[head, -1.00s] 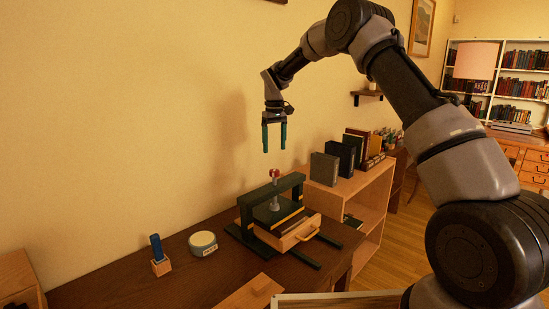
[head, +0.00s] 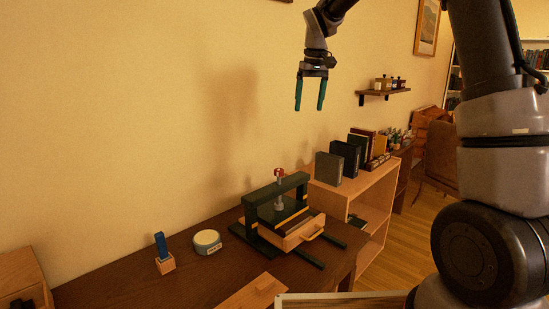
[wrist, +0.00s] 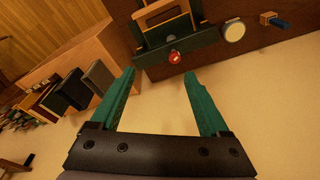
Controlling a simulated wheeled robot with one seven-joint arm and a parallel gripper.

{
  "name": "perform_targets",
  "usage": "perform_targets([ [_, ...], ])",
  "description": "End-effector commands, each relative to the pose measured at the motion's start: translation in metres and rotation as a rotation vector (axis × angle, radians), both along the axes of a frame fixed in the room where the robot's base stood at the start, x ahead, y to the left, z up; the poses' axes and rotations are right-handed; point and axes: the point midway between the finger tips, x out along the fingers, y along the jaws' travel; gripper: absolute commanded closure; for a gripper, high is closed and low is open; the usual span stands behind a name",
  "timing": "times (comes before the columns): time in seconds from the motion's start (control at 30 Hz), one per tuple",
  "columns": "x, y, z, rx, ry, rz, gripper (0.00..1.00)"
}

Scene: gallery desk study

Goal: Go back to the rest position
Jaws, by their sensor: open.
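My gripper (head: 310,94) is open and empty, raised high in front of the wall, above the desk and the low bookcase. Its two green fingers point down and stand apart in the head view. In the wrist view my gripper (wrist: 160,95) shows both fingers spread with nothing between them. Below it on the desk stands a dark green press (head: 262,205) with a red-topped screw and a wooden drawer-like tray (head: 300,232) at its front. The press also shows at the top of the wrist view (wrist: 180,52), clear of the fingers.
The desk (head: 190,288) also holds a round tin (head: 207,242) and a small wooden block with a blue piece (head: 164,255). A low bookcase (head: 375,185) with upright books is right of the press. A wall shelf (head: 384,93) holds small jars. Air around my gripper is free.

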Motion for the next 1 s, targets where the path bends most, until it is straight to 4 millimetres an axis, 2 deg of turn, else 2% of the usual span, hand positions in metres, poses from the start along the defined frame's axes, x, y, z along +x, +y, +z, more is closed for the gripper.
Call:
perform_targets([
  [0.03, -0.019, -0.014, 0.018, 0.014, -0.025, -0.035, 0.21],
  [0.2, -0.081, -0.053, 0.055, 0.070, -0.098, -0.159, 0.21],
  [0.4, -0.161, -0.092, 0.075, 0.151, -0.184, -0.309, 0.21],
  [0.53, -0.212, -0.112, 0.075, 0.210, -0.239, -0.407, 0.21],
  [0.7, -0.269, -0.130, 0.062, 0.288, -0.303, -0.520, 0.21],
  [0.83, -0.296, -0.136, 0.051, 0.331, -0.334, -0.577, 0.21],
  [1.0, -0.309, -0.139, 0.044, 0.356, -0.350, -0.608, 0.21],
])
